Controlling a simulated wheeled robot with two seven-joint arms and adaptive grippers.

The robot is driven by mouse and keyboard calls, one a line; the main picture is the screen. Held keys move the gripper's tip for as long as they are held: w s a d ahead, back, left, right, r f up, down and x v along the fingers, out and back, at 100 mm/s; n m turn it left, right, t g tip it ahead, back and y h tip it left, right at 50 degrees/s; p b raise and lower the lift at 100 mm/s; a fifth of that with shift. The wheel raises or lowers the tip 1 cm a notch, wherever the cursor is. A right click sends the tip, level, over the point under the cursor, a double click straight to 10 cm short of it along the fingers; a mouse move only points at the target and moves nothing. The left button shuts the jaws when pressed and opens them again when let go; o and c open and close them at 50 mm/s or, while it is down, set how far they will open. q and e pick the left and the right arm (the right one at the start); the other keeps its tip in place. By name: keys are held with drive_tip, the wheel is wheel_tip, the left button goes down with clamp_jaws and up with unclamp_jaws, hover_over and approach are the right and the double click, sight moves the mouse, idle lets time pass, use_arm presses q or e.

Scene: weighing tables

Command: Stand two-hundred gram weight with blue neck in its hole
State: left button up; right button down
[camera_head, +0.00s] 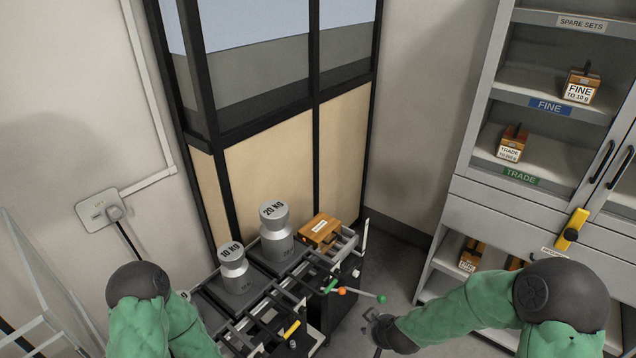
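I cannot make out a two-hundred gram weight with a blue neck, or its hole, in the head view. My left arm comes in at the lower left and runs out of the bottom edge, so its gripper is hidden. My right arm reaches in from the lower right. Its dark wrist end is near the bottom middle, by the cart's right side. Small dark parts at its tip may be my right gripper (373,326), but whether the fingers are open or shut is unclear.
A dark cart (209,299) bears a 10 KG weight (236,271), a 20 KG weight (277,232) and a wooden box (319,231). Green and orange knobs stick out at its right. A grey cabinet (489,212) with wooden boxes stands right. Floor shows between them.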

drive_tip(key=s+d+r+m, duration=0.1)
drive_tip(key=s, duration=0.1)
drive_tip(key=s+d+r+m+h, duration=0.1)
drive_tip(key=d+r, duration=0.1)
drive_tip(key=shift+s, duration=0.35)
